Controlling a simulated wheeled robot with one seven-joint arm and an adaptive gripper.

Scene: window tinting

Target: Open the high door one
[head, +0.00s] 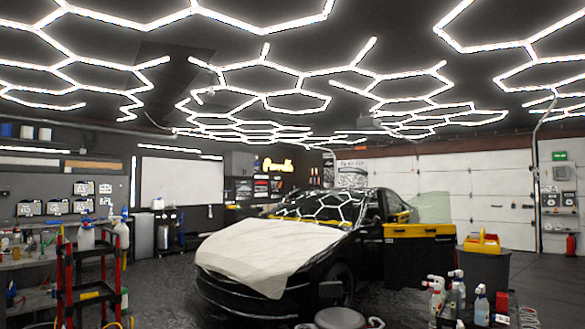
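I cannot tell for sure which door is the high door one. A dark grey wall cabinet (240,163) hangs high on the back wall, far off, and its doors look shut. A black car (350,260) stands in the middle with its yellow-and-black front side door (420,250) standing open to the right. White garage doors (470,190) fill the right wall and are shut. My gripper is not in view.
A red-and-black shelf cart (95,270) and a cluttered workbench (25,268) stand at left. Spray bottles (440,300) stand at front right, near a dark bin (482,275) with a yellow caddy on top. Dark floor is open left of the car.

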